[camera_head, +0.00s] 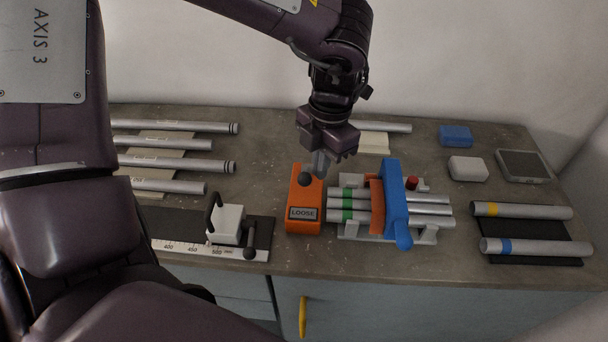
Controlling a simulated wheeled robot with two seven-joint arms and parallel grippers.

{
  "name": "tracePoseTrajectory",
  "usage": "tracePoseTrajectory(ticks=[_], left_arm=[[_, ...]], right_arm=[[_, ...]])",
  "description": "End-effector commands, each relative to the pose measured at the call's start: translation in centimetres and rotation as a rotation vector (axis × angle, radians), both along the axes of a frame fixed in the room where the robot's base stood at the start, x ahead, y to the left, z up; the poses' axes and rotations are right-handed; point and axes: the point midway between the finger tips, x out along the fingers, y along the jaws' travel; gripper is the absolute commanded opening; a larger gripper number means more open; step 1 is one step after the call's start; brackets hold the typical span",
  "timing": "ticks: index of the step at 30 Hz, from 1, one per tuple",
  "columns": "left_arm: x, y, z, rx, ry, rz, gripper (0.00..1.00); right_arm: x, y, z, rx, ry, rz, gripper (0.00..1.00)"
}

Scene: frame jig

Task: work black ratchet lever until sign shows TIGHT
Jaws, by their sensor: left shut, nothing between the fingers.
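The orange ratchet box (303,193) stands on the bench at the centre, and the sign (303,213) on its front reads LOOSE. A black ball knob (304,179), which looks like the end of the black ratchet lever, shows at the box's upper part; the rest of the lever is hard to make out. My left gripper (320,165) is shut and empty, pointing down just behind and right of the knob. I cannot tell whether it touches the lever. My right gripper is not in view.
Right of the box, a cradle (428,236) holds several green-banded tubes under an orange strap (377,207) and a blue clamp (393,203). A white block with black handles (228,224) stands at the left by a ruler. More tubes lie at both sides.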

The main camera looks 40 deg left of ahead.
Motion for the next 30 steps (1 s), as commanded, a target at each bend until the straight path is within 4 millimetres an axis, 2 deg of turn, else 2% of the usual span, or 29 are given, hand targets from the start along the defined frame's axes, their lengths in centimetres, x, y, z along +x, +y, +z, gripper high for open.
tracePoseTrajectory(ticks=[9, 13, 18, 30], left_arm=[[0.6, -0.2, 5.1, -0.002, -0.003, 0.001, 0.0], [0.8, -0.2, 6.6, -0.001, -0.001, 0.0, 0.0], [0.8, -0.2, 7.3, -0.001, 0.0, 0.001, 0.0], [0.8, -0.2, 7.3, -0.001, 0.001, 0.0, 0.0]], right_arm=[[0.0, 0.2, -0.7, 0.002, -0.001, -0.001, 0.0], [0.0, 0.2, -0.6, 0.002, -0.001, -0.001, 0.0], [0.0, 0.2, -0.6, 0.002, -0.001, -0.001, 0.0], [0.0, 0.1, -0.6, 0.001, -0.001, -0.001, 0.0]])
